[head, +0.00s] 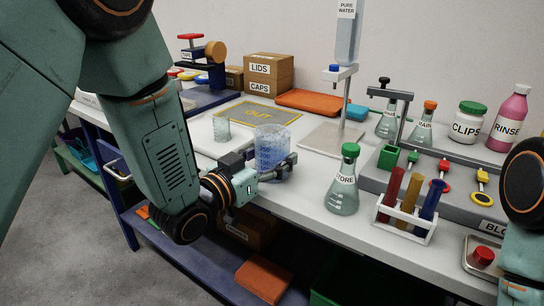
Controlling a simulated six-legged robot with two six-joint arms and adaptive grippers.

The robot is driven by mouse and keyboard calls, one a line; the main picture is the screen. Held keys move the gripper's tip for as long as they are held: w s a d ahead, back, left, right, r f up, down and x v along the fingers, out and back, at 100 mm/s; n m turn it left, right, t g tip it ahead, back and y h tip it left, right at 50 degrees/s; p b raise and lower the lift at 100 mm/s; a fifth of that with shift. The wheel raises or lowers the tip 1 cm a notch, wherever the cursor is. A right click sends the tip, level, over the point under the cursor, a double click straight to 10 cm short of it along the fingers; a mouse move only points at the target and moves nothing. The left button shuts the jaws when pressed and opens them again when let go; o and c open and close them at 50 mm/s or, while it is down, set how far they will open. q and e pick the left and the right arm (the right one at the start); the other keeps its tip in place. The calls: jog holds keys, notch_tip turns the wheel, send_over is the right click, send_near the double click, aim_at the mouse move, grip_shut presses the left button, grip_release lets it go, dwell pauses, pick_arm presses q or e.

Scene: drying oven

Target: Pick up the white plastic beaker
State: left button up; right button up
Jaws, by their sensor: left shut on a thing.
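The plastic beaker (272,146) is translucent and whitish with blue markings. It stands upright near the front edge of the white table, in the middle of the head view. My left gripper (270,168) reaches in from the left and is shut on the beaker, with dark fingers around its lower part. I cannot tell whether the beaker's base touches the table. My right arm shows at the right edge, but its gripper is out of view.
A smaller clear beaker (221,129) stands behind left, near the yellow-marked OUT mat (257,111). A green-capped STORE flask (343,183) stands close on the right. Beyond it are a test tube rack (405,228) and a grey block (458,190). Boxes (269,72) stand at the back.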

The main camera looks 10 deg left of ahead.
pick_arm(q)
jog(key=shift+r, duration=0.25)
notch_tip(320, 180, up, 14)
jog(key=p, duration=0.7)
jog(key=shift+f+p, duration=0.2)
jog(key=shift+p, duration=0.1)
dwell(0.3)
